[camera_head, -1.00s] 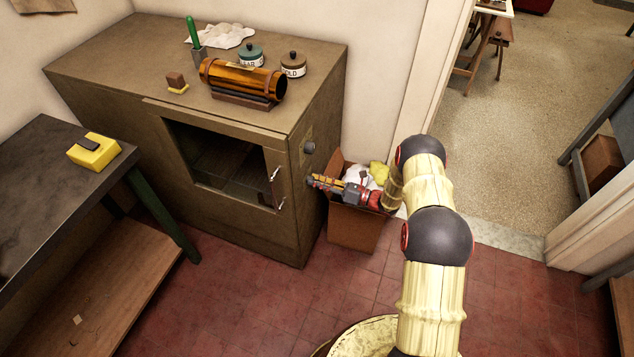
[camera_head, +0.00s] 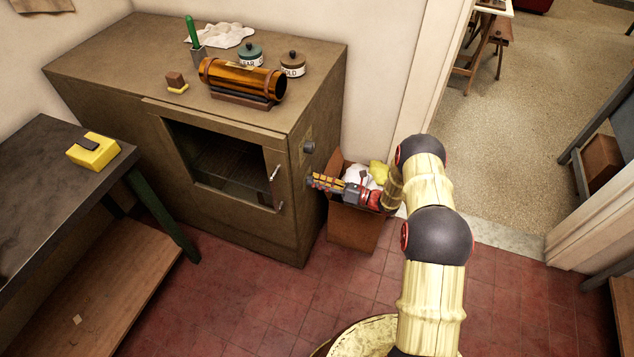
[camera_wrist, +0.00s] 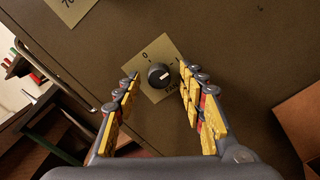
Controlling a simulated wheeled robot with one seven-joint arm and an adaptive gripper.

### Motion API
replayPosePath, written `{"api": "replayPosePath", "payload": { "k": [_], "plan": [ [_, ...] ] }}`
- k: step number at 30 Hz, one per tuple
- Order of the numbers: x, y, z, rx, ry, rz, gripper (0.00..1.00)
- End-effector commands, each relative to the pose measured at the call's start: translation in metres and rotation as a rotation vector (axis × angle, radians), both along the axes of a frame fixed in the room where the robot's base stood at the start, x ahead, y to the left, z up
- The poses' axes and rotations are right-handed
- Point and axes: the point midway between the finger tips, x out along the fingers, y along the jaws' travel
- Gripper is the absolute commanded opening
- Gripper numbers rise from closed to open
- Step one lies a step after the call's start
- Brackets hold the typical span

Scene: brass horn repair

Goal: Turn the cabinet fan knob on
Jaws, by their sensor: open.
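The cabinet (camera_head: 220,225) is brown with an open window in its front. Its round dark fan knob (camera_head: 309,147) is on the right side face. In the wrist view the knob (camera_wrist: 159,75) sits on a brass-coloured plate (camera_wrist: 150,54) marked with a 0 at one side; a pale mark shows on the knob. My gripper (camera_wrist: 158,82) is open, with its yellow-padded fingers on the left and right of the knob in the picture, apart from it. In the head view my gripper (camera_head: 312,181) is beside the cabinet's right face, lower in the picture than the knob.
A cardboard box (camera_head: 352,228) with white and yellow cloths stands beside the cabinet, beneath my gripper. An amber tube on a stand (camera_head: 240,80) and two lidded jars (camera_head: 293,64) are on the cabinet top. A dark workbench (camera_head: 60,190) is at the left.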

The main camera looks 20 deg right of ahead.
Motion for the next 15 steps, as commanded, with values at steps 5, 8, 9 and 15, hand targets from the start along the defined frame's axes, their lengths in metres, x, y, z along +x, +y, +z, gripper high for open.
{"api": "replayPosePath", "payload": {
  "k": [5, 8, 9, 15],
  "plan": [
    [0.000, 0.000, 0.000, 0.000, -0.001, 0.001, 0.40],
    [-0.002, -0.003, 0.000, 0.000, -0.001, -0.001, 0.40],
    [-0.003, -0.006, 0.000, 0.000, -0.001, -0.001, 0.40],
    [-0.022, -0.032, 0.000, 0.000, 0.001, -0.004, 0.40]
  ]
}}
